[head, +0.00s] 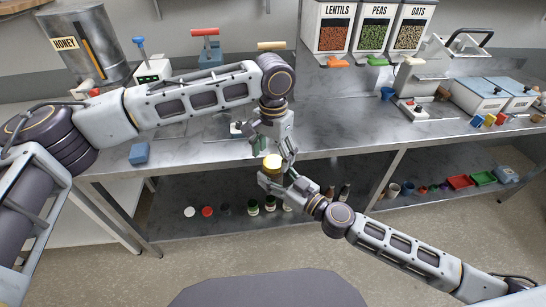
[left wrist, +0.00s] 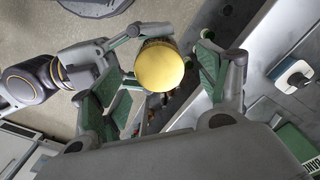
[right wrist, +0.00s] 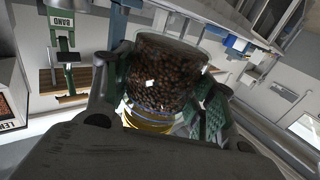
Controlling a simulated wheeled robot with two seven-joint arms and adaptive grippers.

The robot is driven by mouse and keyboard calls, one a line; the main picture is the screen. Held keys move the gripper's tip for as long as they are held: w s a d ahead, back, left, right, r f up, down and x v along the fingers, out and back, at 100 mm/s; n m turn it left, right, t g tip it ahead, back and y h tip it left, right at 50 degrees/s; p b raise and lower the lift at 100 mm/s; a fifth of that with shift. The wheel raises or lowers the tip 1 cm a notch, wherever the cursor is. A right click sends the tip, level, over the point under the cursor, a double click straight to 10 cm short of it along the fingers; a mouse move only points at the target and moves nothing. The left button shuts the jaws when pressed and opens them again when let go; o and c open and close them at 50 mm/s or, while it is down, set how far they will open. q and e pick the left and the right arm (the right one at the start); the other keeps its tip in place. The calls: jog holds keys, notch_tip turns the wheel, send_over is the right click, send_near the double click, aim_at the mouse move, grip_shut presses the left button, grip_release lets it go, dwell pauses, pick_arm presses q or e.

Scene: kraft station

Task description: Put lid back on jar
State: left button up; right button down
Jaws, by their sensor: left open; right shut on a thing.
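The jar (right wrist: 165,72) is clear and full of dark brown beans. My right gripper (right wrist: 163,100) is shut on it and holds it in the air in front of the counter. The round yellow lid (head: 272,161) appears seated on the jar's end; its gold edge (right wrist: 150,122) shows in the right wrist view. Whether it is fully down cannot be told. In the left wrist view the lid's flat face (left wrist: 160,66) lies between the fingers of my left gripper (left wrist: 158,88), which is open with gaps beside the lid. My right gripper (head: 279,178) is below my left gripper (head: 275,147) in the head view.
The steel counter (head: 330,125) runs behind both grippers, with its front edge close by. A blue block (head: 139,154) lies on its left. A lower shelf (head: 235,220) holds several small jars and lids. Dispensers (head: 330,35) stand at the back.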

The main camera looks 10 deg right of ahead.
pick_arm(q)
notch_tip(320, 180, up, 10)
jog(key=shift+r, duration=0.25)
dwell(0.3)
jog(key=shift+w, duration=0.1)
dwell(0.5)
